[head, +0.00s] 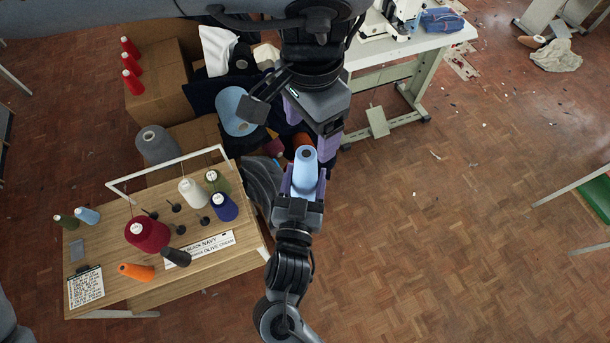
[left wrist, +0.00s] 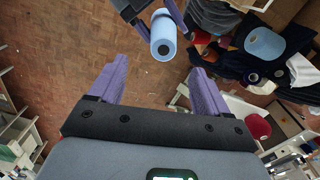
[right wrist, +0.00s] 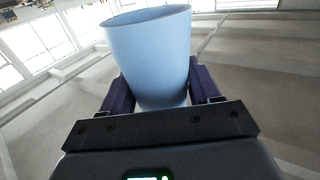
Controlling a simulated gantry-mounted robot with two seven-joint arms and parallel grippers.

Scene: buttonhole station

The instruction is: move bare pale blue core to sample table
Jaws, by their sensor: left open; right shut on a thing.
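The pale blue core (head: 305,170) is a smooth, slightly tapered tube with a dark hole in its end. My right gripper (head: 305,180) is shut on it and holds it up off the floor, to the right of the wooden sample table (head: 205,262). In the right wrist view the core (right wrist: 150,55) stands between the two purple fingers, wide end away from the palm. It also shows in the left wrist view (left wrist: 163,48). My left gripper (head: 310,132) is open and empty, just above the core in the head view and apart from it.
The table carries several thread cones, dark pegs, a label strip (head: 205,247), a clipboard (head: 86,287) and a white rail (head: 165,168). A larger pale blue cone (head: 237,110) lies among dark cloth and cardboard boxes (head: 160,85). The floor (head: 450,230) at right is mostly clear.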

